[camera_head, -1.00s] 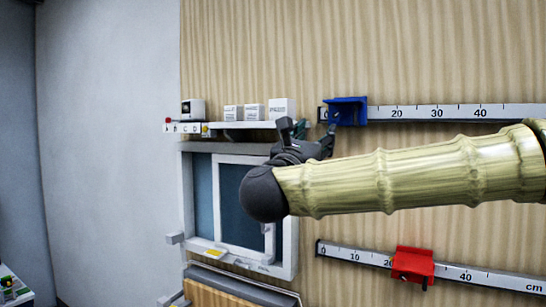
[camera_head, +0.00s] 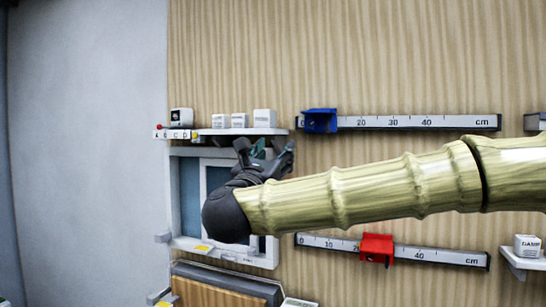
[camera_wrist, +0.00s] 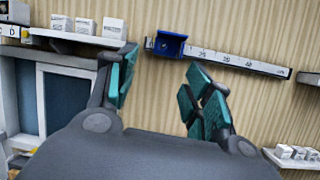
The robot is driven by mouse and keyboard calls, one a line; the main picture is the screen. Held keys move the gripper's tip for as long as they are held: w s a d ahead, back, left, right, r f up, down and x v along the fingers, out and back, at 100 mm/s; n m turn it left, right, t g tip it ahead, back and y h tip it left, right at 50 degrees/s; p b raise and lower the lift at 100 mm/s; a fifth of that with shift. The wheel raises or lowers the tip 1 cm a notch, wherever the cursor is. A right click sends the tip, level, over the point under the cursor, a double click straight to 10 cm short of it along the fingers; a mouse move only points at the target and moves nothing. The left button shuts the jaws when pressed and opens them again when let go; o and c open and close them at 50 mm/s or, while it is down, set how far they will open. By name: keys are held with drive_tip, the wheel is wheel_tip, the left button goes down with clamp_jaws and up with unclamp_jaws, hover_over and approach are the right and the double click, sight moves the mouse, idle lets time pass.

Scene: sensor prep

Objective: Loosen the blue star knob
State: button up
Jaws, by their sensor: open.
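No star-shaped knob can be made out in either view. A blue slider block (camera_head: 320,121) sits near the zero end of the upper ruler rail (camera_head: 450,122); it also shows in the wrist view (camera_wrist: 169,45), beyond and above the gap between my fingers. My gripper (camera_head: 266,152) is open and empty, below and left of the blue block in the head view and apart from it. In the wrist view my gripper (camera_wrist: 160,78) shows its two teal-padded fingers spread. My forearm and wrist hide part of the window and wall.
A red slider (camera_head: 376,249) sits on the lower rail (camera_head: 440,256). A shelf (camera_head: 215,131) with white boxes (camera_head: 264,118) is left of the blue block, above a white-framed window (camera_head: 188,200). More shelves (camera_head: 523,259) are at right.

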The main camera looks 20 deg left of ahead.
drive_tip(key=shift+s+f, duration=0.15)
